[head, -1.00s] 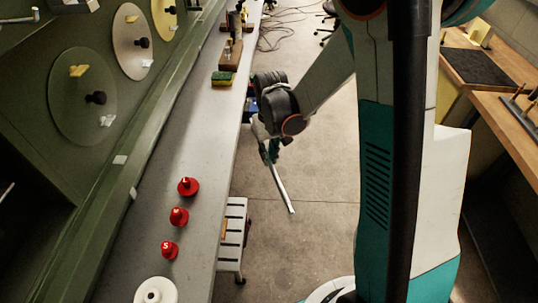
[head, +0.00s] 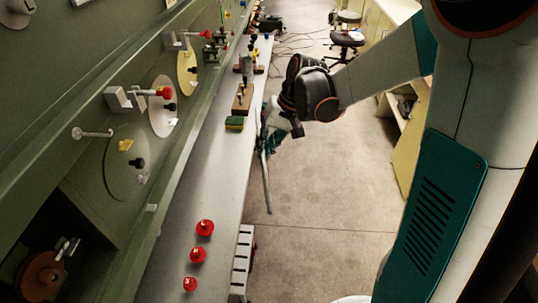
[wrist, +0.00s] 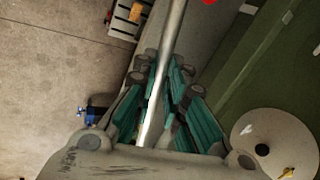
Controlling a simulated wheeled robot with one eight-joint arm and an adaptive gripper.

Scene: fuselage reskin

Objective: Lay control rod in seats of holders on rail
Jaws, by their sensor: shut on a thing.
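The control rod (head: 266,185) is a thin silver bar, hanging steeply down from my gripper (head: 266,138) over the bench's right edge. In the wrist view the rod (wrist: 174,30) runs up between the teal fingers of my gripper (wrist: 165,85), which is shut on it. On the green wall, two grey block brackets with red knobs, one nearer (head: 122,98) and one farther (head: 174,41), stick out; they may be the holders. The rod is well to the right of them, apart from both. I cannot make out their seats or a separate rail.
The long grey bench (head: 185,190) holds red knobs (head: 198,254), a green-yellow sponge (head: 234,123) and a wooden block (head: 242,100). A slatted step stool (head: 242,262) stands beside it. Discs (head: 127,162) and a peg (head: 92,133) are on the wall.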

